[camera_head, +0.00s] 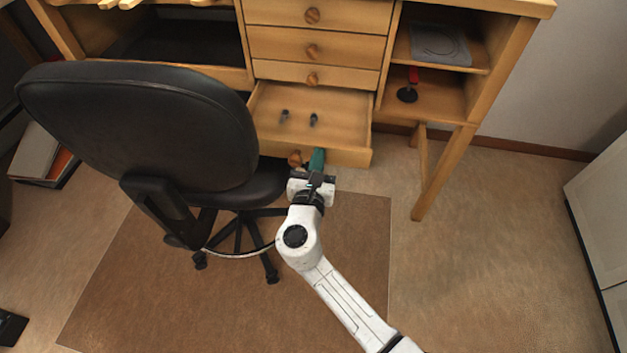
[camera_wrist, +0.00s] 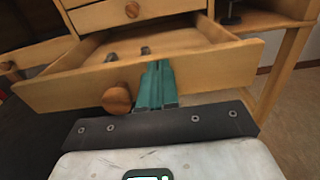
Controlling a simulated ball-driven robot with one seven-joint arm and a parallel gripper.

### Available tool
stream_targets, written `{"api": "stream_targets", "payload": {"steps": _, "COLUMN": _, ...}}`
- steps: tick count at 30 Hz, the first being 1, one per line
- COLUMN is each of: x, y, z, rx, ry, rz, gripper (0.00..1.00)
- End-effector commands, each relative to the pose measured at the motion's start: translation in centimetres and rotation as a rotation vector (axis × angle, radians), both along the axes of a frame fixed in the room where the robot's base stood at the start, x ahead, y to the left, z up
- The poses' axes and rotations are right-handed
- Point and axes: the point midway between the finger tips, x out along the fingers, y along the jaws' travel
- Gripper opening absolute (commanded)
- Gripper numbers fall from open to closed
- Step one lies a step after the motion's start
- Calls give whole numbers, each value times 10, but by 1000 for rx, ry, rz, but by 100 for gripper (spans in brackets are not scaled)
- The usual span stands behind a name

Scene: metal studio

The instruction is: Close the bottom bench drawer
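The bottom bench drawer (camera_head: 340,157) is pulled well out below the other drawers, and its front panel also shows in the wrist view (camera_wrist: 215,70). Its round wooden knob (camera_head: 295,158) is just left of my gripper, and in the wrist view the knob (camera_wrist: 117,99) is left of the fingers. My gripper (camera_head: 318,154) has teal fingers (camera_wrist: 158,68) that lie together, with nothing seen between them. They are at the drawer front, right of the knob; I cannot tell whether they touch it. Two small dark items (camera_head: 314,119) are in the drawer.
A black office chair (camera_head: 140,120) stands close on the left, its seat beside the drawer front. Shut drawers (camera_head: 318,48) are above. A bench leg (camera_head: 440,178) stands to the right. Floor right of my arm is clear up to a white cabinet (camera_head: 605,215).

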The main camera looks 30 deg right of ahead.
Motion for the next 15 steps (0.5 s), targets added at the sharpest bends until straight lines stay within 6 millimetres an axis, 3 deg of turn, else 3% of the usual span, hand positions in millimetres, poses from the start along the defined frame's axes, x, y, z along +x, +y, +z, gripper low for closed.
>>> {"api": "stream_targets", "payload": {"steps": 6, "x": 49, "y": -38, "z": -4, "rx": 3, "ry": -3, "rz": -5, "gripper": 0}}
{"api": "stream_targets", "payload": {"steps": 15, "x": 107, "y": -80, "z": -4, "rx": 2, "ry": -3, "rz": -4, "gripper": 0}}
